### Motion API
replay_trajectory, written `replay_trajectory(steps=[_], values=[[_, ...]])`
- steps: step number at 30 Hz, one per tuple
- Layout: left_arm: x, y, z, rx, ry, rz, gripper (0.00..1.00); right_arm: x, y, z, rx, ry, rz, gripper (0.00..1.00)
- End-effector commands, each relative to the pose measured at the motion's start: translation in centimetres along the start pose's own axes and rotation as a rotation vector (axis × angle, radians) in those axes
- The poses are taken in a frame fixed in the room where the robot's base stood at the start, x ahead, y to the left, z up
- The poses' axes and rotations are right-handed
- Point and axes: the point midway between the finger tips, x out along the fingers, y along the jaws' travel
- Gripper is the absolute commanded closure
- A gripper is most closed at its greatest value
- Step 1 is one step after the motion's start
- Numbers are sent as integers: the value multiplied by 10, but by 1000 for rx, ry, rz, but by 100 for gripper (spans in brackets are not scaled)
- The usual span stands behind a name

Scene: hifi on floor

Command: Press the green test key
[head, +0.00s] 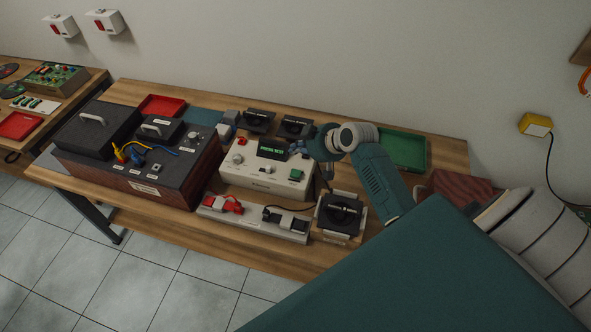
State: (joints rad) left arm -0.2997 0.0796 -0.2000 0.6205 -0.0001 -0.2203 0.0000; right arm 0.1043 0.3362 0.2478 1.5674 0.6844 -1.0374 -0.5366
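A white tester box (245,177) stands mid-table, with a dark display (272,149) showing green text. The green test key (296,175) is on the right part of its sloping top, and nothing covers it. My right arm reaches in from the right. My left gripper is not in view.
A dark hi-fi unit (190,178) with cables stands left of the tester. A green tray (403,148) and a red tray (162,105) lie further back.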

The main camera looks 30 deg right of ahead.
Motion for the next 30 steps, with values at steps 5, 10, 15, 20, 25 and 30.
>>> replay_trajectory(steps=[5,10,15,20,25,30], values=[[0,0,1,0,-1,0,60,0,0,1,0,-1,0,100],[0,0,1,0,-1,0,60,3,-1,4,1,-1,0,100],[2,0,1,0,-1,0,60,12,-1,14,2,-3,-1,100],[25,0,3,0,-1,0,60,32,-1,33,2,-2,-1,100],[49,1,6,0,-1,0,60,49,-1,52,2,-2,0,100],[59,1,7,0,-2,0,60,59,0,62,0,-1,1,100]])
